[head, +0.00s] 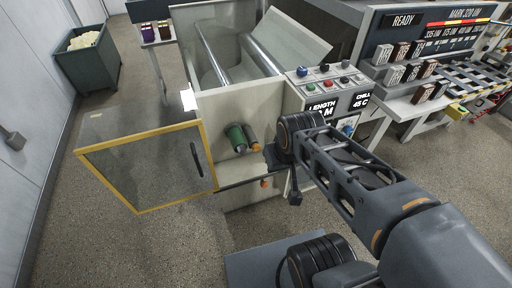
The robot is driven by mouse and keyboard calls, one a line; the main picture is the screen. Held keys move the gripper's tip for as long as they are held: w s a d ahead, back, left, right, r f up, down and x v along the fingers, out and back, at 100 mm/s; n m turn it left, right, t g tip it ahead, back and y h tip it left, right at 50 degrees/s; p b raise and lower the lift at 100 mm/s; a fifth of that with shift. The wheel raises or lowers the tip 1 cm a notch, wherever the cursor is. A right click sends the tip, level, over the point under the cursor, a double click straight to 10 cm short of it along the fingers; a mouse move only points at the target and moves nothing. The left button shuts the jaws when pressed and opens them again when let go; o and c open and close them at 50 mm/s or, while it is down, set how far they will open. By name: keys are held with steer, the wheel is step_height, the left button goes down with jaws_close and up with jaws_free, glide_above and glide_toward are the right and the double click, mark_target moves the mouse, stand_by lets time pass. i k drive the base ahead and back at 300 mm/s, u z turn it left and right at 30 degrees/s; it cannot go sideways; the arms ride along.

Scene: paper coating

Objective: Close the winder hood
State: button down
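The winder (245,100) is a cream cabinet with its top open, showing pale rollers (213,55) inside. A clear panel in a yellow frame (143,211), with a black handle (196,160), stands swung out to the left of the winder's front; I take it to be the hood, open. A green roll (236,138) and an orange-ended part (255,146) show at the front. My gripper (285,178) is at the winder's right front, right of these parts and well apart from the handle. Its fingers are small and partly hidden by my wrist.
A button panel (325,78) is on the winder's right. A bench with small boxes (412,75) and a READY display (402,20) stand further right. A dark bin (85,60) and a small table with jars (155,40) are at the back left. Floor is clear at the lower left.

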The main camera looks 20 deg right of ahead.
mark_target(79, 153)
steer(key=u, duration=0.25)
steer(key=k, duration=0.3)
steer(key=u, duration=3.1)
steer(key=i, duration=0.15)
steer(key=z, duration=1.1)
steer(key=i, duration=1.8)
steer(key=z, duration=0.25)
